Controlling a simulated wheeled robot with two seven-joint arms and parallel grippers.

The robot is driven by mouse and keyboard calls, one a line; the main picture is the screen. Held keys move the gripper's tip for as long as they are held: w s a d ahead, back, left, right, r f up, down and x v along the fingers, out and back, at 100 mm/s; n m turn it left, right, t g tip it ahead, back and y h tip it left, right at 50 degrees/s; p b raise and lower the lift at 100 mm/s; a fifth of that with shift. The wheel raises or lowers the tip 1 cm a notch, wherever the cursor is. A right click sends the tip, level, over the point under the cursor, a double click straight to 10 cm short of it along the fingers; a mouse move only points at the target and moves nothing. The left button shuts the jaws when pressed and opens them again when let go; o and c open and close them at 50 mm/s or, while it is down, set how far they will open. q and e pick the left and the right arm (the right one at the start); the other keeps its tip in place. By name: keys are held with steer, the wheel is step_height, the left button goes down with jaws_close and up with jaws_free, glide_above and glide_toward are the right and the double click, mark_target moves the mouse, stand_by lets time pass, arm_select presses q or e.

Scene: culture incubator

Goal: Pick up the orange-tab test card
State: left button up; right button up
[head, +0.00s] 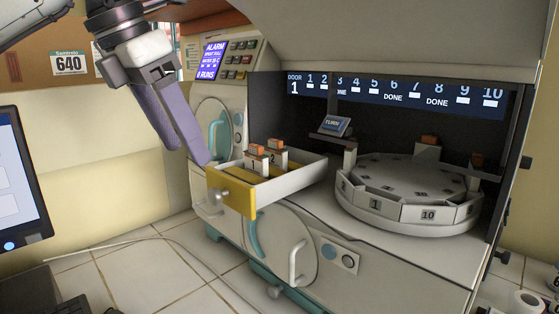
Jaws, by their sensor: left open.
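Two white test cards with orange tabs stand upright in the open drawer (293,184), which has a yellow front. The card marked 1 (255,164) is on the left, and the card marked 2 (274,158) is just to its right. My left gripper (190,154) hangs in from the upper left with long purple fingers pointing down and right. It is open and empty, above and left of the drawer, apart from both cards. My right gripper is not in view.
A round numbered carousel (410,213) stands right of the drawer in the dark chamber, with more orange-topped pieces around it. A display strip (395,90) runs above. An alarm panel (213,60) is behind the gripper. A monitor (20,180) stands at left.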

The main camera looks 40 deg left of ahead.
arm_select(q)
steer(key=p, duration=0.4)
glide_toward(253, 148)
step_height(253, 148, down, 4)
steer(key=shift+w+f, duration=0.25)
steer(key=shift+w, duration=0.4)
steer(key=x, duration=0.5)
steer(key=shift+w+p, duration=0.3)
steer(key=shift+p, duration=0.05)
steer(key=shift+c, duration=0.2)
steer(key=c, duration=1.1)
